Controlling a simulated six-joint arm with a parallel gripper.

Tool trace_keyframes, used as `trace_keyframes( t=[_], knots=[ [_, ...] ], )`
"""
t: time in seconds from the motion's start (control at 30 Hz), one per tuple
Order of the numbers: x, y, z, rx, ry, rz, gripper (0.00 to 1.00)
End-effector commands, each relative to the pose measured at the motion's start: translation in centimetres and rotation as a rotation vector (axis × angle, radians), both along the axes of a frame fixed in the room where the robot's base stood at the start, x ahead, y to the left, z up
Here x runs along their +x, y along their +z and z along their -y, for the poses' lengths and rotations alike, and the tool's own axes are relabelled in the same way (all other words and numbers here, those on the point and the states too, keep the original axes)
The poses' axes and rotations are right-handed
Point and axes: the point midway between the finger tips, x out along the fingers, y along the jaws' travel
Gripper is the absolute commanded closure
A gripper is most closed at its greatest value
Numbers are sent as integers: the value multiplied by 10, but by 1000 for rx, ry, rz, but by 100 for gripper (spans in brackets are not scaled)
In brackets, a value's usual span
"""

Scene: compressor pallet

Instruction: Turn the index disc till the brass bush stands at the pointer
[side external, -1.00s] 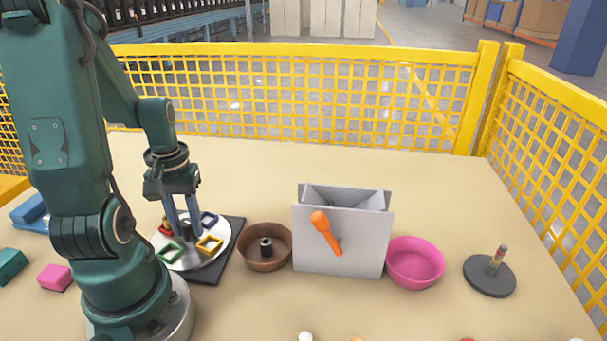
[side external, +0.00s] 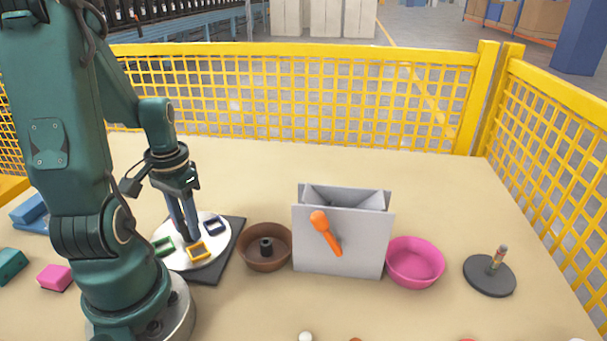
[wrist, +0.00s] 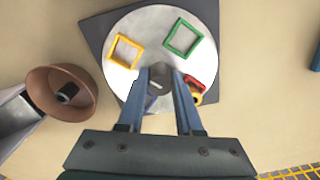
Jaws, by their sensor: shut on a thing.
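The index disc (side external: 184,260) is a pale round plate on a dark square base (side external: 232,245). It bears a green frame (wrist: 184,38), a yellow frame (wrist: 124,51), a blue frame (side external: 214,226) and a red part (wrist: 193,83). A brass-coloured ring (wrist: 197,98), apparently the brass bush, shows beside the red part at the disc's edge, partly behind a finger in the wrist view. My gripper (wrist: 158,85) is shut on the grey central knob (wrist: 158,72), pointing down over the disc. I cannot make out the pointer. In the side view my gripper and arm hide the red part.
A brown round pan (side external: 265,258) with a dark core stands close to the right of the base. Beyond it are a grey box (side external: 340,248) with an orange handle, a pink bowl (side external: 414,268) and a dark disc with a peg (side external: 490,275). Blocks lie at left.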

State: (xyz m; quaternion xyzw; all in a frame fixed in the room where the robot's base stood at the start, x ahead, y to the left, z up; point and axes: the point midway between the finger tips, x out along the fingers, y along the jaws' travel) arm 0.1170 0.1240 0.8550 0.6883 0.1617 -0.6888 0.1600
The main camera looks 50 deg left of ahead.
Motion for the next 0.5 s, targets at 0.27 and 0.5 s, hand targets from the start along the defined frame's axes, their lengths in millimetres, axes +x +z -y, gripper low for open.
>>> trace_keyframes(
  t=[0.27,0.5],
  knots=[
    [0,0,0,1,-138,0,100],
    [0,0,0,1,-257,1,100]
  ],
)
